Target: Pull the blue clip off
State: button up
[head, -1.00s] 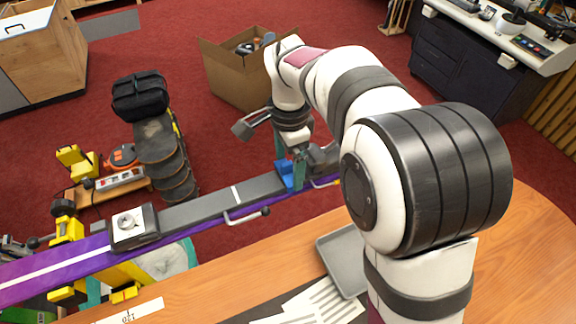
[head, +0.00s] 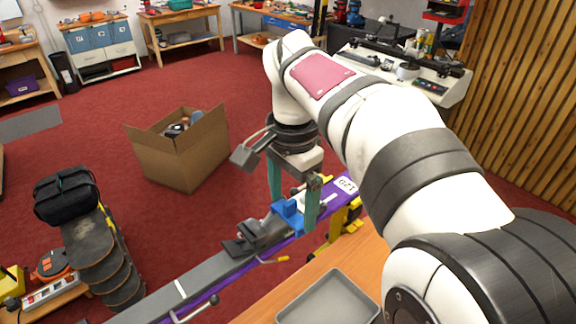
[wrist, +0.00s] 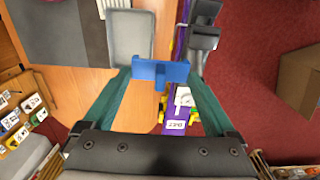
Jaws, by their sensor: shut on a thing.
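The blue clip (head: 288,213) is between the two teal fingers of my gripper (head: 292,214). In the wrist view the clip (wrist: 160,73) spans the gap between the fingertips (wrist: 160,70), and the gripper is shut on it. The clip shows over the purple ski (head: 341,186), past the dark grey binding part (head: 262,232) towards the end marked 120. I cannot tell whether the clip touches the ski or is clear of it.
A grey tray (head: 330,299) lies on the wooden bench (head: 262,300) beside the ski. An open cardboard box (head: 180,158) stands on the red floor beyond.

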aim_at(292, 201)
jog(key=shift+r, duration=2.2)
